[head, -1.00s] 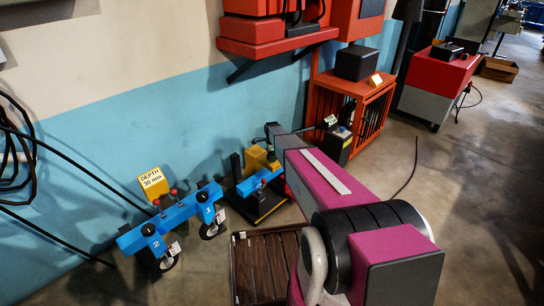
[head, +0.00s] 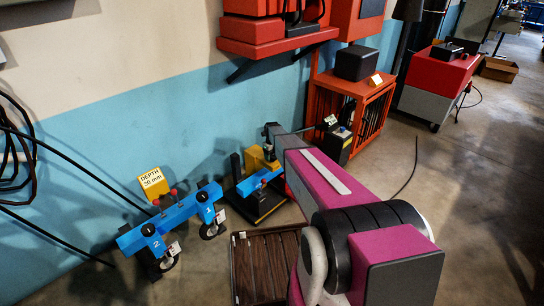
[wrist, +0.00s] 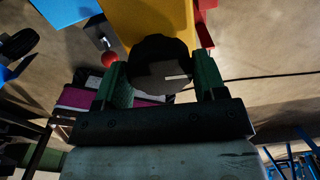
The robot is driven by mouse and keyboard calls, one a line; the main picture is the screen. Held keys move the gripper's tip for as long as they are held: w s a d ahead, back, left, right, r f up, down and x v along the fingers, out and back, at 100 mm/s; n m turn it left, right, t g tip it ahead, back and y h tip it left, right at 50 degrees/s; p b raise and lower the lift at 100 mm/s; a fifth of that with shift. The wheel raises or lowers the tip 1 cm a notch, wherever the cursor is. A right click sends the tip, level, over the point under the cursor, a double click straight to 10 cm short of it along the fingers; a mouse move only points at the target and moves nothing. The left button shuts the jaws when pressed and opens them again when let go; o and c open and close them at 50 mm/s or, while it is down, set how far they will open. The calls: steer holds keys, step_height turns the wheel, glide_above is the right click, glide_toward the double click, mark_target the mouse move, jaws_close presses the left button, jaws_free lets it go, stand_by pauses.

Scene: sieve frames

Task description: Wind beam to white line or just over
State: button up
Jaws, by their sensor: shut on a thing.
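A dark round knob (wrist: 162,66) with a short pale mark on its face sits against a yellow block in the wrist view. My gripper (wrist: 163,82) has its green fingers on either side of the knob and is shut on it. In the head view the yellow block (head: 262,158) stands on a black stand with a short blue beam (head: 258,180) at its front. A blue part (wrist: 66,8) and a red ball (wrist: 109,58) show at the upper left of the wrist view. I cannot make out a white line beside the beam. The knob is hidden in the head view.
A longer blue bar (head: 170,217) with gauges marked 1 and 2 stands left of the stand, with a yellow "DEPTH 30 mm" sign (head: 153,182) behind. A slatted brown crate (head: 262,265) lies in front. An orange rack (head: 360,88) stands behind right. Cables run along the wall.

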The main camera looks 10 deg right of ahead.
mark_target(272, 155)
steer(key=shift+m, duration=2.2)
steer(key=o, duration=0.9)
steer(key=shift+d, duration=0.1)
step_height(272, 155, up, 11)
steer(key=shift+f, duration=0.1)
